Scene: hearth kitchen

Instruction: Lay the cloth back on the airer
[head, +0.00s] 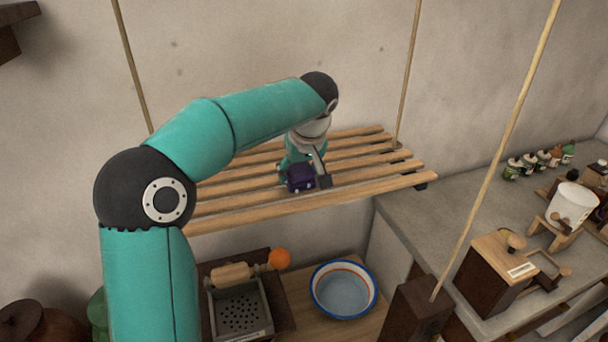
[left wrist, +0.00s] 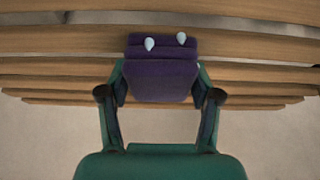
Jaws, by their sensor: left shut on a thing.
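The cloth (head: 300,177) is a small dark purple folded bundle. In the left wrist view the cloth (left wrist: 162,75) shows two pale drop-shaped marks. My left gripper (head: 311,178) is shut on it, with one finger on each side in the left wrist view (left wrist: 160,92). The airer (head: 372,158) is a rack of pale wooden slats hung on cords by the wall. The cloth is over the slats, near the middle; whether it touches them I cannot tell. My right gripper is not in view.
A wooden box (head: 497,270) and small bottles (head: 540,160) stand at the right. Airer cords (head: 500,150) hang in front.

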